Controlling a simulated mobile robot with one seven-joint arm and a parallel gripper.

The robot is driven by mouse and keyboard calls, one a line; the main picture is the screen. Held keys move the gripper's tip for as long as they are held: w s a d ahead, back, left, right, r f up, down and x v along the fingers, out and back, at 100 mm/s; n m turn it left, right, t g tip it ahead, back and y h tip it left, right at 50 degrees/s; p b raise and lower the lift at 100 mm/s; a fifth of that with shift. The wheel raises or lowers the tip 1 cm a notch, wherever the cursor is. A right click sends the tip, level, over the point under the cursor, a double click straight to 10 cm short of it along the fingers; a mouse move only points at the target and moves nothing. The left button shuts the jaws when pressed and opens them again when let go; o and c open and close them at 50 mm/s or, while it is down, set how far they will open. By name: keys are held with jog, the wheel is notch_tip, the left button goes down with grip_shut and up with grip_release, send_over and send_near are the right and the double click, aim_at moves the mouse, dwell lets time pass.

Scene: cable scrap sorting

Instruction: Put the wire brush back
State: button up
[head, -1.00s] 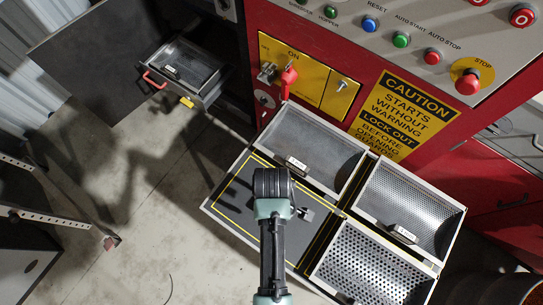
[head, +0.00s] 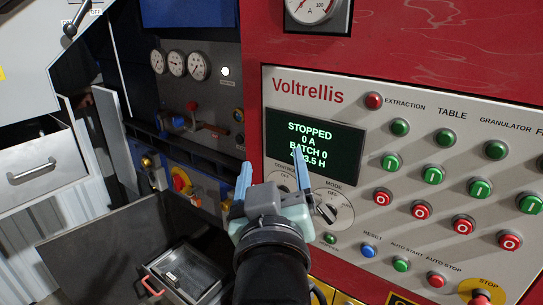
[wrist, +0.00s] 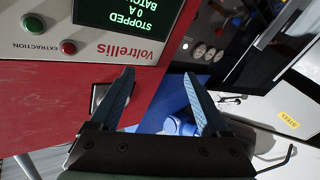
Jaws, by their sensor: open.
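I cannot make out the wire brush in any current view. My gripper (head: 271,173) is open and empty in the head view, its two blue fingers pointing up in front of the control panel (head: 420,140). In the wrist view my gripper (wrist: 157,76) shows both fingers spread apart with nothing between them. No place marked for the brush can be told.
An open drawer (head: 208,268) with a red handle (head: 152,287) stands low, beside a dark open door (head: 95,250). A grey drawer (head: 30,165) sticks out at left. The wrist view shows a yellow STEEL label (wrist: 289,118). Gauges (head: 177,64) sit left of the red housing.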

jog(key=s+r+m+t, duration=0.1)
jog(key=s+r+t, duration=0.3)
jog(key=r, duration=0.7)
jog(key=s+r+m+t, duration=0.2)
jog(key=s+r+t, duration=0.2)
jog(key=s+r, duration=0.5)
notch_tip(320, 180, up, 3)
jog(key=shift+s+r+t, duration=0.1)
jog(key=shift+s+t, duration=0.05)
jog(key=shift+t, duration=0.25)
notch_tip(320, 180, down, 5)
jog(key=b, duration=0.4)
jog(key=shift+a+r+b, duration=0.15)
jog(key=shift+b, duration=0.15)
